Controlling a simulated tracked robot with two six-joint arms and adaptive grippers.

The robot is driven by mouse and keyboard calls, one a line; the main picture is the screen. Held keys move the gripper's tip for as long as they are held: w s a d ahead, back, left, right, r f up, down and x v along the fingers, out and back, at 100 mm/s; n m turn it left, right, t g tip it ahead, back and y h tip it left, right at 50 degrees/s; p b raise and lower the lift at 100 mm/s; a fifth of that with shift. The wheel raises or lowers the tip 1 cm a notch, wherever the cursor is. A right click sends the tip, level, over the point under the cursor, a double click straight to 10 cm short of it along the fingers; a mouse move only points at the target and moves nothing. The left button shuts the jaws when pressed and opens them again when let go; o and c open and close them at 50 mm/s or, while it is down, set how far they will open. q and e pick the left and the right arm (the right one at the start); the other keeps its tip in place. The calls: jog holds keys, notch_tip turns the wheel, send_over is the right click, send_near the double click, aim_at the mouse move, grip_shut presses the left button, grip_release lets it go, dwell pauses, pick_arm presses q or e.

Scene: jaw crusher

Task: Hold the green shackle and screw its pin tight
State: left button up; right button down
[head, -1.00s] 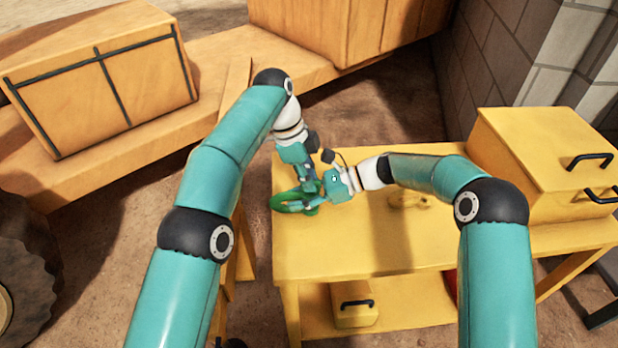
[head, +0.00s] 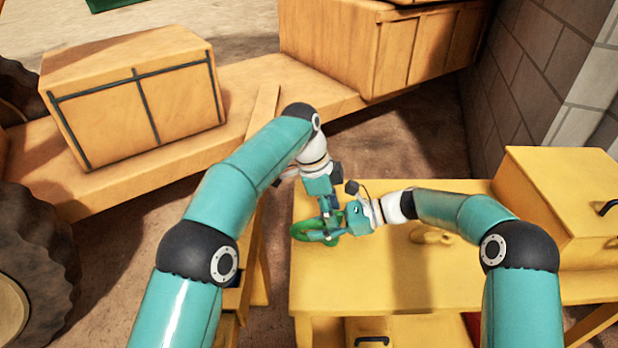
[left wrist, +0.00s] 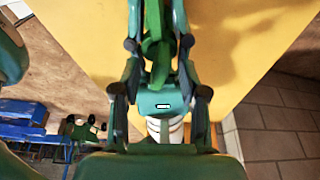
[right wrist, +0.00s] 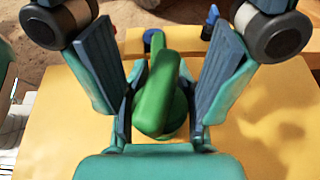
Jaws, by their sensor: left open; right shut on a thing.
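In the right wrist view the shackle (right wrist: 158,95) shows as a thick green piece in front of the palm. My left gripper (head: 328,208) comes down over the shackle from behind and is open. In the left wrist view its fingers stand on both sides of the green shackle (left wrist: 153,45). I cannot tell the pin apart from the shackle body, nor see its thread.
A small yellow part (head: 432,236) lies on the table right of my grippers. A yellow box (head: 545,205) stands at the table's right end. An orange beam (head: 255,110) with an orange box (head: 135,100) lies behind on the left. The table front is clear.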

pick_arm(q)
jog(key=n+t, duration=0.1)
jog(key=n, duration=0.2)
jog(key=n+t, duration=0.1)
jog(key=n, duration=0.3)
jog(key=shift+s+r, duration=0.1)
jog(key=shift+s, duration=0.1)
pick_arm(e)
jog(key=shift+r, duration=0.1)
pick_arm(q)
jog(key=s+a+v, duration=0.1)
jog(key=v, duration=1.3)
jog(key=shift+s+n+t, duration=0.3)
jog(key=shift+s+n, duration=0.1)
jog(key=shift+a, duration=0.1)
jog(key=shift+f, duration=0.25)
pick_arm(e)
jog(key=c, duration=0.7)
grip_release()
jog(key=shift+o, duration=0.2)
